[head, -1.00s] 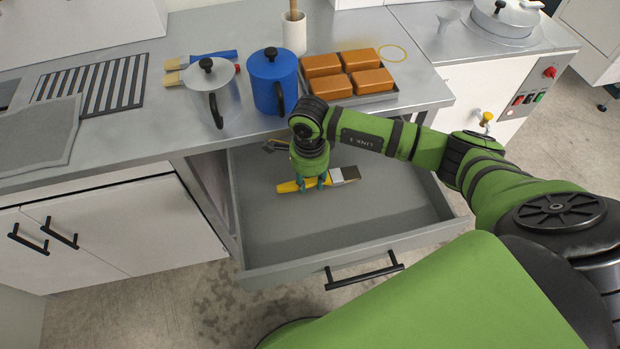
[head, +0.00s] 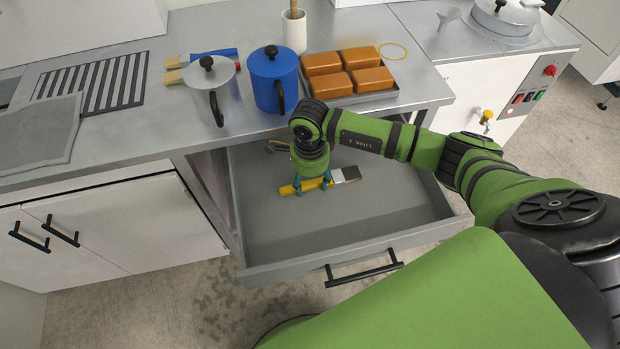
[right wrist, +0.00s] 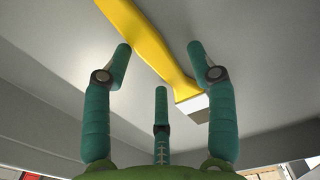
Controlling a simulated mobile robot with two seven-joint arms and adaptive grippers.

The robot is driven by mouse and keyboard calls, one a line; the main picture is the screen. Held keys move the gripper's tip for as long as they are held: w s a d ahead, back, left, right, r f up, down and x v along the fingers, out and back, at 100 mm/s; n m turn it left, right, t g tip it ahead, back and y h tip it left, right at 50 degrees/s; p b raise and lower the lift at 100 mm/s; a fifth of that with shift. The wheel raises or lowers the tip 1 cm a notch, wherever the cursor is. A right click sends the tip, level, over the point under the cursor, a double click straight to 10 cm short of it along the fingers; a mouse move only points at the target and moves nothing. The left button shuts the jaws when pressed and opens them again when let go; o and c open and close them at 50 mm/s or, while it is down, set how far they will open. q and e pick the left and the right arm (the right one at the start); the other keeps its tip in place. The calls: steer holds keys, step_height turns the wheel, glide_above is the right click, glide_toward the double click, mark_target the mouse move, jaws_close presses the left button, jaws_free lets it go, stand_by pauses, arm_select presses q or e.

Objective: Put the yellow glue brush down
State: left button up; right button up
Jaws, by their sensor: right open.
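The brush appears to rest on the drawer floor. My left gripper is not in view.
The drawer's walls surround my right gripper. The drawer's front half is clear.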

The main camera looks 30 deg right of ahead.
mark_target(310, 184)
step_height(310, 184, up, 12)
steer(key=b, duration=0.2)
stand_by(0.4)
